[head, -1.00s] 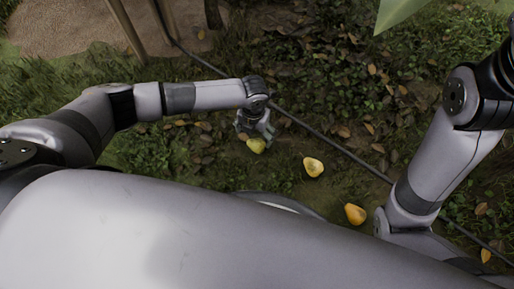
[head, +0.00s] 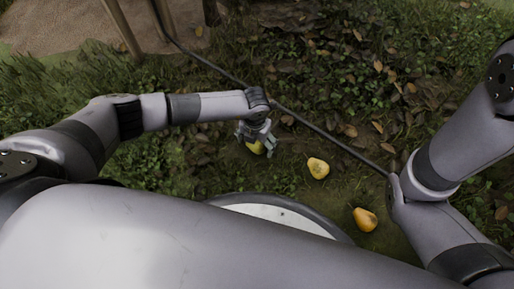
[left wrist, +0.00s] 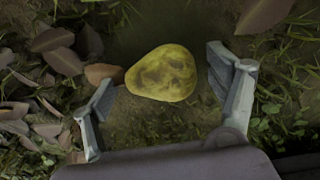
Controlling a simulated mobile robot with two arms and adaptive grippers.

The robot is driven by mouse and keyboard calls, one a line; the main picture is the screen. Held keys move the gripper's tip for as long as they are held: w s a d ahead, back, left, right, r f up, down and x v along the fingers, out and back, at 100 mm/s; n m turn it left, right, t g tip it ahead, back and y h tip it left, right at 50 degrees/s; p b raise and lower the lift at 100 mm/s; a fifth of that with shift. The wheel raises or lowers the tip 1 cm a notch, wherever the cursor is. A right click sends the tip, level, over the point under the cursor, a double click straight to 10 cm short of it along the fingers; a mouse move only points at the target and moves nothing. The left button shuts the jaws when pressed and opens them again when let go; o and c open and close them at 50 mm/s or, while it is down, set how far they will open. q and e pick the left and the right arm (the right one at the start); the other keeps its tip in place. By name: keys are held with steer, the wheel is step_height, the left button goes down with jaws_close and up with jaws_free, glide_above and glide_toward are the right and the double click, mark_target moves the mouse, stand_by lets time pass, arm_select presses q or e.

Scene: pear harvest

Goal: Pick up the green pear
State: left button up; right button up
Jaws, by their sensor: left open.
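The green pear (head: 256,148) lies on the ground below my left gripper (head: 257,143) in the head view, partly hidden by the fingers. In the left wrist view the pear (left wrist: 162,73) looks yellow-green with brownish mottling and lies on its side. My left gripper (left wrist: 160,75) is open, with one finger on each side of the pear and gaps visible on both sides. Whether the fingertips are down at the pear's height is hard to tell. My right arm shows at the right of the head view, but its gripper does not.
Dry leaves (left wrist: 62,58) and grass surround the green pear. Wooden posts (head: 125,28) stand at the upper left.

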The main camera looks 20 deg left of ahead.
arm_select(q)
steer(key=c, duration=1.3)
